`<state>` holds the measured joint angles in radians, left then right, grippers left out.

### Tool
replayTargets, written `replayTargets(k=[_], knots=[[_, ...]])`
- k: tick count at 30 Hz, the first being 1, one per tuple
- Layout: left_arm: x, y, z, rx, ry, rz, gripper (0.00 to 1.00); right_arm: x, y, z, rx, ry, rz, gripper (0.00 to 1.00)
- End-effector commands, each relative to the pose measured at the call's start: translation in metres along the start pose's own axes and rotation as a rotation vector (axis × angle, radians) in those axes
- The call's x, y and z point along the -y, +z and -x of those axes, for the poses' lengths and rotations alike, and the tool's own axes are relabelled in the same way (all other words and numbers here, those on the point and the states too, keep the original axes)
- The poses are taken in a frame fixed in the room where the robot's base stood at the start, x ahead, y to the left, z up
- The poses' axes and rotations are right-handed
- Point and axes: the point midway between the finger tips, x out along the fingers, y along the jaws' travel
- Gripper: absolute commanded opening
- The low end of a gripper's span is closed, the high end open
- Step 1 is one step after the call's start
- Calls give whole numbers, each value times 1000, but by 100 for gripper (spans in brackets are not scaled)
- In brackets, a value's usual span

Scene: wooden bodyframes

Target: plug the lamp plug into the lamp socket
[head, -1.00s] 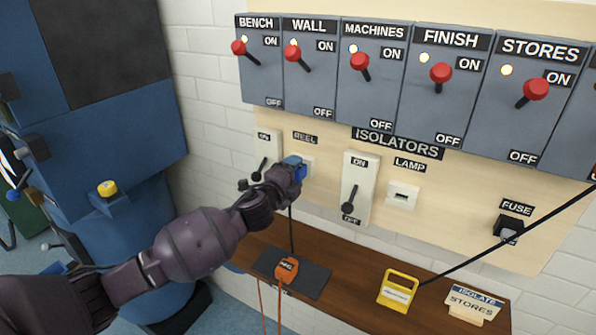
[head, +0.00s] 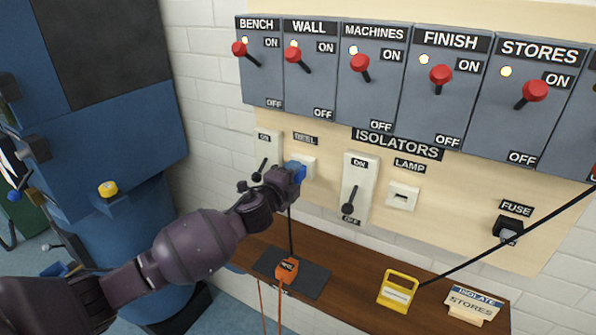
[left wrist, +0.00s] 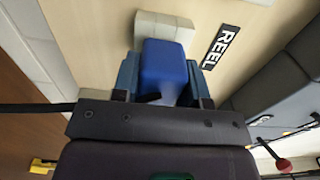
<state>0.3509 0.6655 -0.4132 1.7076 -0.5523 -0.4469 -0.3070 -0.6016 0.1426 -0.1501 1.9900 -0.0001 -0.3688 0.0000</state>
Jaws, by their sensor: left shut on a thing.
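The lamp socket (head: 402,196) is a white plate with a dark slot under the LAMP label, with nothing in it. My left gripper (head: 295,172) is shut on a blue plug (left wrist: 165,72) in front of the white REEL socket (head: 303,160). In the left wrist view the plug sits between the two fingers, its front at the REEL socket (left wrist: 165,28); I cannot tell whether its pins are in. A black cable (head: 290,232) hangs below the plug. No plug label is readable. My right gripper is not in view.
A white ON/OFF switch (head: 357,190) stands out between the REEL and LAMP sockets. Red-levered isolators (head: 361,75) line the wall above. An orange plug (head: 287,270) lies on a dark mat; a yellow tag (head: 398,290) stands on the bench. A black cable crosses at right.

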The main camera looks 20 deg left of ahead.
Motion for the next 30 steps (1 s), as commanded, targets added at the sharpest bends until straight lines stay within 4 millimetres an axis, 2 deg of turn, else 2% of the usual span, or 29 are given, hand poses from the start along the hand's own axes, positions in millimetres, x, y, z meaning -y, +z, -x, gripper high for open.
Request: replayTargets(k=[9, 24, 30], knots=[[0, 0, 4, 0, -1, 0, 12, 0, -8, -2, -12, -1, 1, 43], [0, 0, 9, -1, -1, 0, 12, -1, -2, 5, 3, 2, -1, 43], [0, 0, 17, 0, 0, 1, 12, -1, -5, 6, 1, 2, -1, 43]])
